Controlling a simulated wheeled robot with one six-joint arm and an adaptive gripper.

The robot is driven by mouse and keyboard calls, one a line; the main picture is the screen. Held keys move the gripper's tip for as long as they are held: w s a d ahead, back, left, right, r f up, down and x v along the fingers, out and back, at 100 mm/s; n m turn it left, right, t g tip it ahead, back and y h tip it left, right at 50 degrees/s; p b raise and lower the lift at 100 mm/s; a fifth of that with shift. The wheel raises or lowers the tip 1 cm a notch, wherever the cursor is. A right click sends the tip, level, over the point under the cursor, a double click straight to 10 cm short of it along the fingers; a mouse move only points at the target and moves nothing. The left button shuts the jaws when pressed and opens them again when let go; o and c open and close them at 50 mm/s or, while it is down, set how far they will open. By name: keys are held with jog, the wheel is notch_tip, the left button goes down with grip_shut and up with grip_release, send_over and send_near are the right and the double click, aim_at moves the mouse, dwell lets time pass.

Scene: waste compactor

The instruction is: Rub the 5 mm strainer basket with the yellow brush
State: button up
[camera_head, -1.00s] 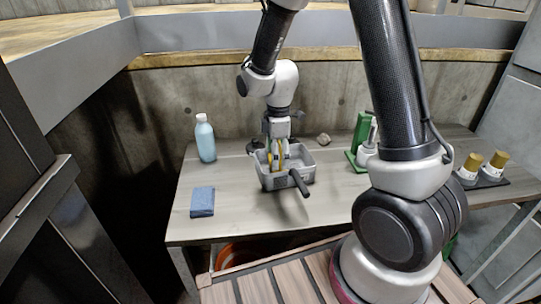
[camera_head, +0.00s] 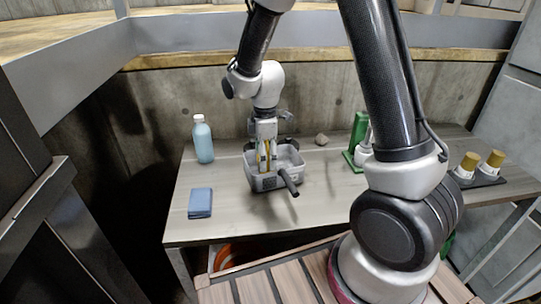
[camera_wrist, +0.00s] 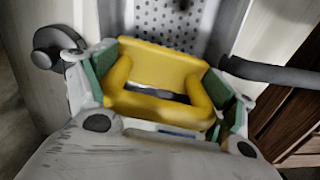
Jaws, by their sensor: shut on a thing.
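The strainer basket (camera_head: 264,183) is a grey box with a dark handle (camera_head: 290,186) and stands on the table. In the wrist view its perforated floor (camera_wrist: 172,22) shows behind the brush. The yellow brush (camera_wrist: 158,72) is between the green pads of my gripper (camera_wrist: 160,95), which is shut on it. In the head view my gripper (camera_head: 266,150) points down into the left part of the basket, with a bit of yellow showing between the fingers. The brush's lower end is hidden, so I cannot tell whether it touches the basket floor.
A pale blue bottle (camera_head: 203,142) and a blue folded cloth (camera_head: 200,203) are on the table to the left. A green stand (camera_head: 358,138) is right of the basket. Two yellow-capped containers (camera_head: 481,166) sit farther right. The table front is clear.

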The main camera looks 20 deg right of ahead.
aim_at(278, 152)
jog(key=shift+w+d, duration=0.1)
jog(key=shift+w, duration=0.25)
jog(key=shift+s+d, duration=0.2)
jog(key=shift+d, duration=1.8)
jog(key=shift+a, duration=0.15)
jog(key=shift+w+a+f, duration=0.1)
jog(key=shift+a, duration=0.85)
jog(key=shift+w+a+f, duration=0.1)
jog(key=shift+a, duration=0.85)
jog(key=shift+r, duration=3.05)
